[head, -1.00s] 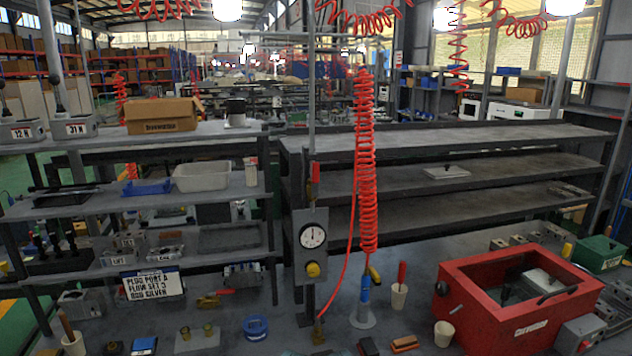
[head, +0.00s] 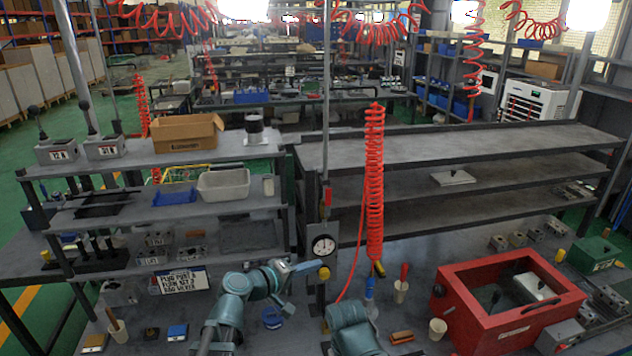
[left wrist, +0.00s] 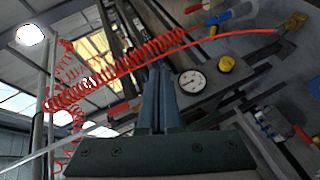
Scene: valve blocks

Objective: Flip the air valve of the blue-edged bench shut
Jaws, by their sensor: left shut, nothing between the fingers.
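The air valve's red lever (head: 328,197) stands upright along the vertical pipe above the gauge panel; it appears in the left wrist view (left wrist: 118,108) left of the fingers. The panel holds a round white gauge (head: 323,245) and a yellow knob (head: 324,272). My left gripper (head: 310,265) is shut and empty, just left of the panel near the knob and well below the lever. In the left wrist view its fingers (left wrist: 160,70) point toward the panel beside the gauge. My right arm shows at the bottom middle; its gripper is not visible. I cannot make out a blue edge.
A coiled red hose (head: 374,180) hangs right of the pipe. A red open box (head: 455,310) stands at right. A white sign (head: 183,281) and small shelves (head: 225,155) are on the left. Grey shelves (head: 440,140) stand behind the panel.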

